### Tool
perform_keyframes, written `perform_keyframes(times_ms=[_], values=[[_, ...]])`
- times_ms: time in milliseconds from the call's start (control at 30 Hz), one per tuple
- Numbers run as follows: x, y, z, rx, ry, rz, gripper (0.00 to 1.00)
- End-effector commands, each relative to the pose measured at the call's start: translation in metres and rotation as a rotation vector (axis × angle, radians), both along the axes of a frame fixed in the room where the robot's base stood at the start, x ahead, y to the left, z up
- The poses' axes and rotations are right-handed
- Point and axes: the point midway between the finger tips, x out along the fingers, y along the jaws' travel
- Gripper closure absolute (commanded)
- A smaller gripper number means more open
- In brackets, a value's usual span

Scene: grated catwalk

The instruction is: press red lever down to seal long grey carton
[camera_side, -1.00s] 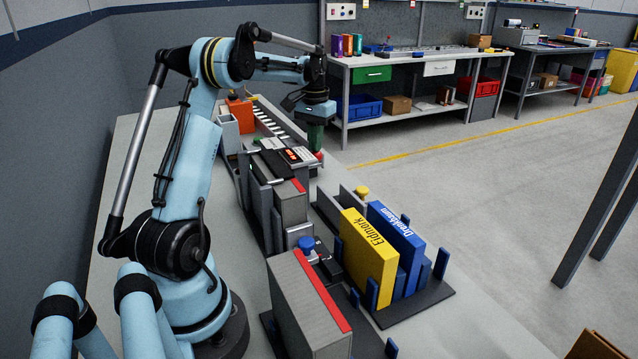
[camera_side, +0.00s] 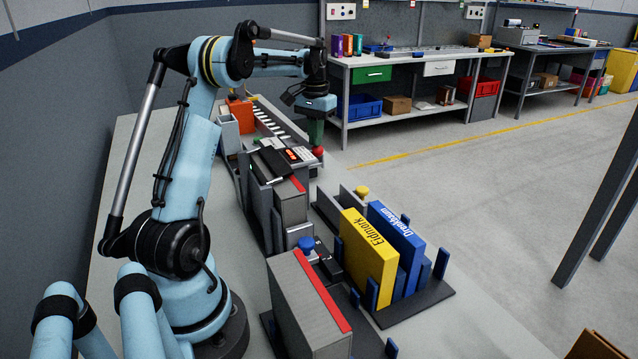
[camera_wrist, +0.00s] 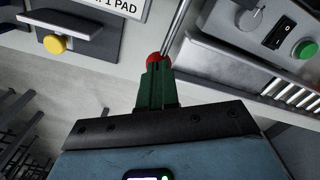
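The red lever's round knob (camera_side: 318,152) is at the far right side of the bench machine. It also shows in the wrist view (camera_wrist: 156,59), with a bright metal rod beside it. My gripper (camera_side: 316,143) points down just over the knob. In the wrist view its green fingers (camera_wrist: 155,74) are together, with their tips at the knob; whether they touch it is unclear. A grey carton with a red stripe (camera_side: 291,206) stands upright at the machine's near end. Another larger grey carton with a red stripe (camera_side: 308,305) stands nearer the camera; which one the task names is unclear.
A yellow box (camera_side: 367,255) and a blue box (camera_side: 397,240) stand in a dark rack at right. A blue knob (camera_side: 306,244) and a yellow knob (camera_side: 361,191) stick up nearby. An orange block (camera_side: 241,114) is behind the machine. Open floor lies to the right.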

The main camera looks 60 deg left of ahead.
Motion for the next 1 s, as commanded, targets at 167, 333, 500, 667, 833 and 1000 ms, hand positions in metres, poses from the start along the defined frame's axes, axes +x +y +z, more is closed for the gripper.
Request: perform_keyframes(times_ms=[167,333,500,667,833,1000], values=[[0.000,0.000,0.013,0.001,0.000,0.000,1.00],[0.000,0.000,0.025,0.000,-0.001,0.000,1.00],[0.000,0.000,0.038,0.000,0.000,0.000,1.00],[0.000,0.000,0.049,0.000,0.000,0.000,1.00],[0.000,0.000,0.062,0.000,0.000,0.000,1.00],[0.000,0.000,0.074,0.000,0.001,0.000,1.00]])
